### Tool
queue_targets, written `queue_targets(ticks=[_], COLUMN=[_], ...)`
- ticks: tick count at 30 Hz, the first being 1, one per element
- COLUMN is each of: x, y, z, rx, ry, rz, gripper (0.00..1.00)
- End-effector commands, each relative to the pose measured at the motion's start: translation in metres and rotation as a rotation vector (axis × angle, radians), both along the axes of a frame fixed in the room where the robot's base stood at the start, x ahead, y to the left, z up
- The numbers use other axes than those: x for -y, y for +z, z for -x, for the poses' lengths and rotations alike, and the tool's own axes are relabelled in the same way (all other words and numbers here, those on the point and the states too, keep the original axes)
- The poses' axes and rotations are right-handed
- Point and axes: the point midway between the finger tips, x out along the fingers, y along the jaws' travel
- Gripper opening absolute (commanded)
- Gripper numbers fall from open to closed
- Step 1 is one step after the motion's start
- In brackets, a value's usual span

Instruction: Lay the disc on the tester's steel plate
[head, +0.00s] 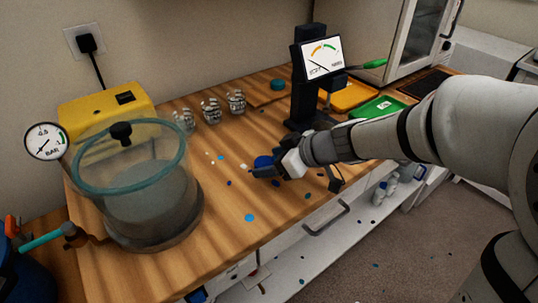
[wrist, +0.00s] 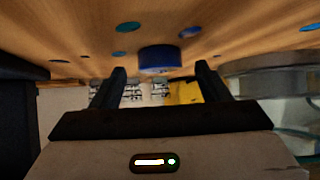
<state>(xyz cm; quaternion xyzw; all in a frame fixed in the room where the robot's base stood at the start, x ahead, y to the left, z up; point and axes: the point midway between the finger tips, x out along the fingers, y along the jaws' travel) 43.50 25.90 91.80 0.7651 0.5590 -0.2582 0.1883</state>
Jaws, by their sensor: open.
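A dark blue disc (head: 263,161) lies on the wooden bench, partly hidden behind my gripper. In the wrist view the blue disc (wrist: 160,58) shows just ahead of the gap between the two fingers. My gripper (head: 262,172) is low over the bench, open and empty, with its fingers (wrist: 160,72) spread wider than the disc. The tester (head: 308,75) is a black stand with a tilted dial display (head: 322,57), behind and to the right of my gripper. I cannot make out its steel plate; my arm hides part of its base.
A glass-lidded vacuum pot (head: 150,200) and yellow pump (head: 105,105) stand left. Several jars (head: 211,110) and a teal disc (head: 278,85) are at the back. Green (head: 378,108) and orange (head: 352,95) trays lie right of the tester. Small coloured spots dot the bench.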

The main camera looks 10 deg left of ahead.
Motion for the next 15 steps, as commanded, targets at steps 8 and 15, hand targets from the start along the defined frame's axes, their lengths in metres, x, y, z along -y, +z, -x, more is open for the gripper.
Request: queue_targets(ticks=[8, 15], x=[-0.0129, -0.0124], y=[-0.0101, -0.0099], z=[-0.0045, -0.0047], rx=[0.000, 0.001], ry=[-0.002, -0.002], rz=[0.000, -0.001], gripper=[0.69, 0.60])
